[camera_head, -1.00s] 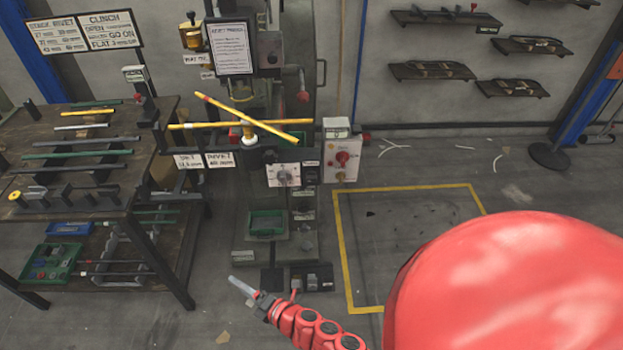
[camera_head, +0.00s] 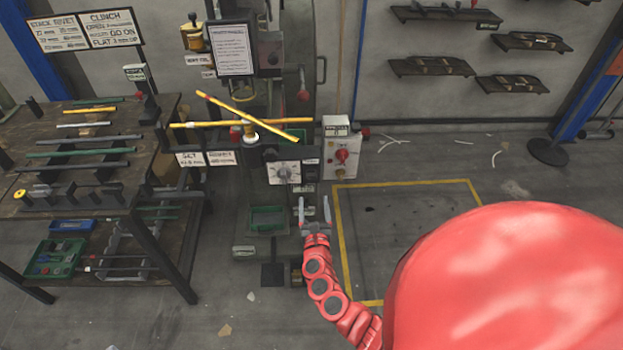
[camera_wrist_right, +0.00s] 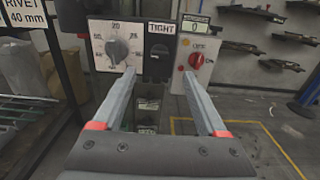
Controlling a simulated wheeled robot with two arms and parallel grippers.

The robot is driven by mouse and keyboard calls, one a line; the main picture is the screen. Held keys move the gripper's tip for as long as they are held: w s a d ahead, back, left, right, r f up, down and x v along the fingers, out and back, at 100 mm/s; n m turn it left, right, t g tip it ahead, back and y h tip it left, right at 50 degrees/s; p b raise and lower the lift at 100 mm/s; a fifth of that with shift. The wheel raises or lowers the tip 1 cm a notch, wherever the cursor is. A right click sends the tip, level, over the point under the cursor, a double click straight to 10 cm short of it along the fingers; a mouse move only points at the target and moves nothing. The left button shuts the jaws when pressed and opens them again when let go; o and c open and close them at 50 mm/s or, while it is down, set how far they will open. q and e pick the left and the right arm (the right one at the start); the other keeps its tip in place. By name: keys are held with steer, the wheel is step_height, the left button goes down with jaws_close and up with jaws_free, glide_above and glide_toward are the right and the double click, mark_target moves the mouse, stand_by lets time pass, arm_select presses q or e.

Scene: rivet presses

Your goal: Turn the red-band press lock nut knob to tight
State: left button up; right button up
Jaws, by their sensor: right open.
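The press (camera_head: 280,90) stands in the middle of the head view. In the right wrist view, a dark lock nut knob (camera_wrist_right: 156,66) sits on the press front below a label reading TIGHT (camera_wrist_right: 160,28). A white dial plate (camera_wrist_right: 98,58) with a grey knob (camera_wrist_right: 116,49) is just left of it. My right gripper (camera_head: 314,204) is open and empty, below and in front of the panel. Its fingers (camera_wrist_right: 160,98) point toward the panel and stand apart from the dark knob. My left gripper is out of view.
A white box with a red knob (camera_head: 342,157) is right of the dial plate. Yellow bars (camera_head: 255,120) lie crossed on the press. A dark workbench (camera_head: 95,170) with rods stands at the left. The yellow-outlined floor area (camera_head: 410,184) at right looks mostly clear.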

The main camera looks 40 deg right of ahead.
mark_target(311, 178)
steer(key=b+x, duration=0.2)
steer(key=x, duration=0.8)
steer(key=shift+w+d, duration=0.1)
steer(key=shift+w, duration=0.1)
jaws_close()
